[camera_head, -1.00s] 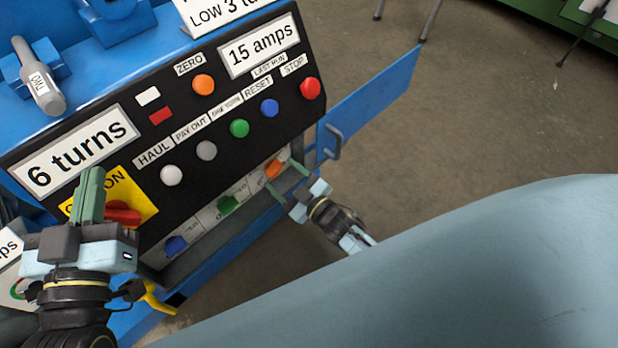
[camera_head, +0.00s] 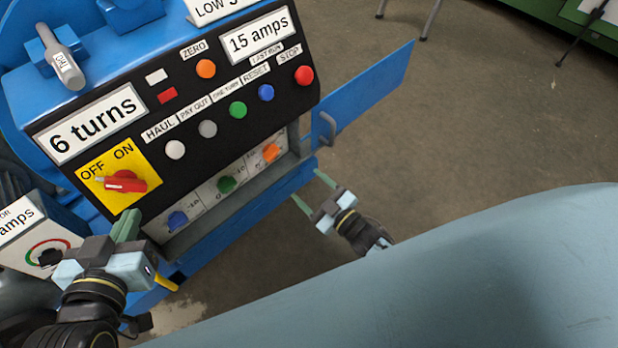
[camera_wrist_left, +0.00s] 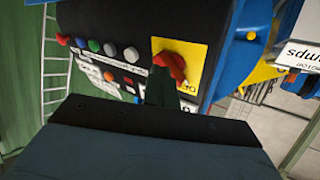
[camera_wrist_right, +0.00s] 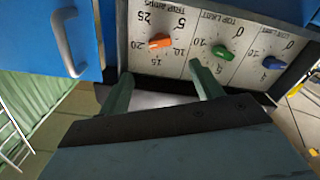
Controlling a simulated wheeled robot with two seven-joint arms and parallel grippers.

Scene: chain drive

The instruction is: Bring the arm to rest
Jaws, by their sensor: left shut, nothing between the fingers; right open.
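My left gripper (camera_head: 126,226) is shut and empty, below the yellow OFF/ON plate and its red switch handle (camera_head: 125,181) in the head view. The left wrist view shows the shut fingers (camera_wrist_left: 160,78) close to the red handle (camera_wrist_left: 170,65); I cannot tell whether they touch. My right gripper (camera_head: 308,188) is open and empty, in front of the lower compartment's right end. The right wrist view shows its fingers (camera_wrist_right: 160,80) apart, with the orange knob (camera_wrist_right: 160,41), green knob (camera_wrist_right: 222,53) and blue knob (camera_wrist_right: 274,62) beyond them.
The blue machine's black panel (camera_head: 203,150) carries several push buttons and a "6 turns" display (camera_head: 95,126). An open blue door (camera_head: 365,97) with a grey handle (camera_head: 328,128) sticks out right of the compartment.

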